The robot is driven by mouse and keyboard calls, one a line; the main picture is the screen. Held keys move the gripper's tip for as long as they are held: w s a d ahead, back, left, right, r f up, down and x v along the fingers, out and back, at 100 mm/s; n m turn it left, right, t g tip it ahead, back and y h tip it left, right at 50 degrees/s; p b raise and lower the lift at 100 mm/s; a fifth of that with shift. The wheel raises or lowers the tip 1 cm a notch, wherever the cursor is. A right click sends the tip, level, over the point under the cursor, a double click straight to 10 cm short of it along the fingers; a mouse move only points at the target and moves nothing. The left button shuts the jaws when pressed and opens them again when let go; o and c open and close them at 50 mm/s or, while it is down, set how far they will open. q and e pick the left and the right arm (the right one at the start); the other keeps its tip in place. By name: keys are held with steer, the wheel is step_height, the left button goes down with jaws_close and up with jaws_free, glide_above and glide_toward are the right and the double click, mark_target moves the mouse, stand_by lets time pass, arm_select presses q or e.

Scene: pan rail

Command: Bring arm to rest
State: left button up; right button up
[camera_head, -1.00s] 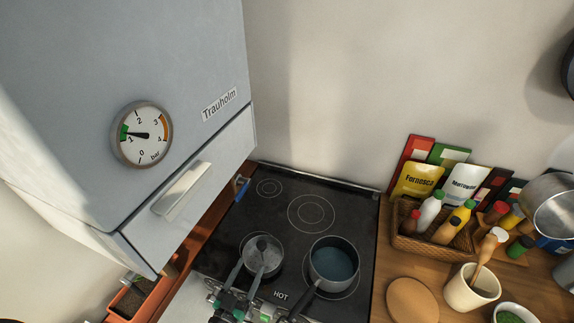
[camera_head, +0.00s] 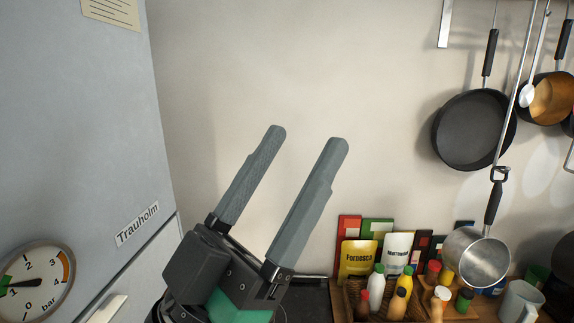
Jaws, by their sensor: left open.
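My left gripper (camera_head: 290,195) is large in the head view, raised in front of the bare wall. Its two grey fingers point up and to the right, spread apart with nothing between them. The rest of my left arm is mostly below the picture's lower edge. My right gripper is not in view.
A grey cabinet (camera_head: 85,120) with a pressure gauge (camera_head: 38,284) stands on the left. A dark pan (camera_head: 472,130), a copper pan (camera_head: 550,98) and a steel saucepan (camera_head: 478,258) hang at the right. Bottles and packets, such as a yellow packet (camera_head: 357,258), stand at lower right.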

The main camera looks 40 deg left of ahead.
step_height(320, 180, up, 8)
steer(key=p, duration=0.8)
